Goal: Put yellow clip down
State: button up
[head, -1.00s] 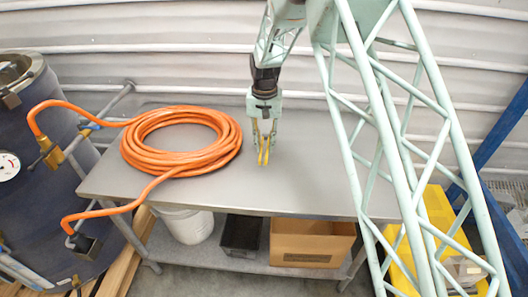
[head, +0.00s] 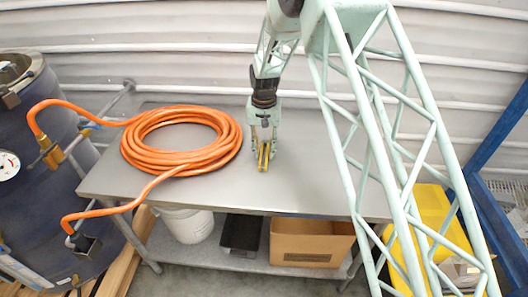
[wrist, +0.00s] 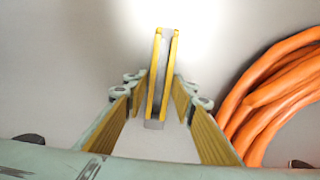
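The yellow clip (head: 264,158) is a narrow pair of yellow strips with grey inner faces, joined by a grey piece at one end in the wrist view (wrist: 153,85). My gripper (head: 265,152) points down over the grey metal table (head: 320,165), right of the hose coil. In the wrist view its yellow-padded fingers (wrist: 161,95) close in on both sides of the clip and appear to hold it. The clip's lower end is at or very near the tabletop; I cannot tell whether it touches.
An orange hose coil (head: 222,148) lies on the table's left part and shows close on the right in the wrist view (wrist: 275,88). A dark blue drum (head: 40,200) stands left. A cardboard box (head: 312,245) sits on the lower shelf. The tabletop around the gripper is clear.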

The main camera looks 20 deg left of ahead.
jog(key=shift+o, duration=0.8)
jog(key=shift+r, duration=0.1)
notch_tip(320, 180, up, 12)
dwell(0.3)
jog(key=shift+r, duration=0.1)
dwell(0.8)
